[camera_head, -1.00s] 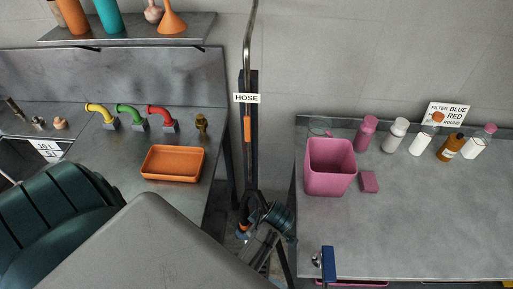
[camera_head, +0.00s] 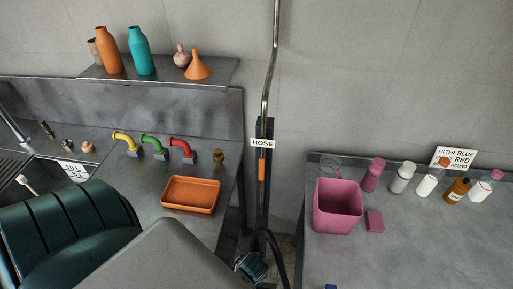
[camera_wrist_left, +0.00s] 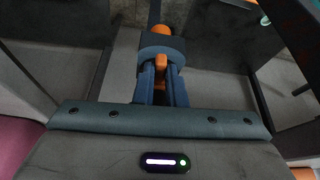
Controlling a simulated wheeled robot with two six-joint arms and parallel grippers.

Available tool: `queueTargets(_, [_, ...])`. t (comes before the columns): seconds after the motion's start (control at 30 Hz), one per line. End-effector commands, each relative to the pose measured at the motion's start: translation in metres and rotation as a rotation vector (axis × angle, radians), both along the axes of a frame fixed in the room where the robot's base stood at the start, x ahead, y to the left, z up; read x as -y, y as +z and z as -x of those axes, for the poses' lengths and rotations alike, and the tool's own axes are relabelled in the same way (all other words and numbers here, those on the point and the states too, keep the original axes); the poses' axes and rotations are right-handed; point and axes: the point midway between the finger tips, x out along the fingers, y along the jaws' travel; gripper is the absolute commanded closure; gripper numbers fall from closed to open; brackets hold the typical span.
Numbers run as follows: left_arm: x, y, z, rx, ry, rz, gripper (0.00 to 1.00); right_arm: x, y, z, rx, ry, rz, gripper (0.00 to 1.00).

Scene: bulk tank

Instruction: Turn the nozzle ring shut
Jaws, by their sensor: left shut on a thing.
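In the left wrist view, the two blue-grey fingers of my left gripper (camera_wrist_left: 161,88) are closed around a narrow orange part of the nozzle (camera_wrist_left: 162,64). A dark blue collar (camera_wrist_left: 148,52) sits just beyond the fingertips, with a rounded orange end (camera_wrist_left: 161,31) past it. I cannot tell which of these parts is the ring, or how far it is turned. In the head view, the dark teal wrist of my left arm shows at the bottom centre, and the fingers and nozzle are hidden there. My right gripper is not in view.
A black hose (camera_head: 278,250) loops beside my left wrist, below the HOSE sign (camera_head: 262,143) and an orange-handled upright (camera_head: 261,170). An orange tray (camera_head: 190,194) stands on the left counter. A pink bin (camera_head: 337,207) and several bottles stand on the right table.

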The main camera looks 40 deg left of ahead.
Motion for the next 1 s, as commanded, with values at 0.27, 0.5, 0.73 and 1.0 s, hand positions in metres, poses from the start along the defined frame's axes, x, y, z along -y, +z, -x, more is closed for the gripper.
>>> queueTargets(0.27, [-0.0029,-0.0009,0.0029,-0.002,-0.081,0.000,1.00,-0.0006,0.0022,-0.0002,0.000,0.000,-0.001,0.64])
queueTargets(0.5, [-0.0036,-0.0012,0.0034,-0.003,-0.100,0.001,1.00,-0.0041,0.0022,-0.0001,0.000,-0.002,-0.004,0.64])
queueTargets(0.73, [-0.0036,-0.0012,0.0035,-0.003,-0.106,0.001,1.00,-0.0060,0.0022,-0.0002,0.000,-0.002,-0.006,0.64])
queueTargets(1.0, [-0.0037,-0.0013,0.0036,-0.003,-0.107,0.001,1.00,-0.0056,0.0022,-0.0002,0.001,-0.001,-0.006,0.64])
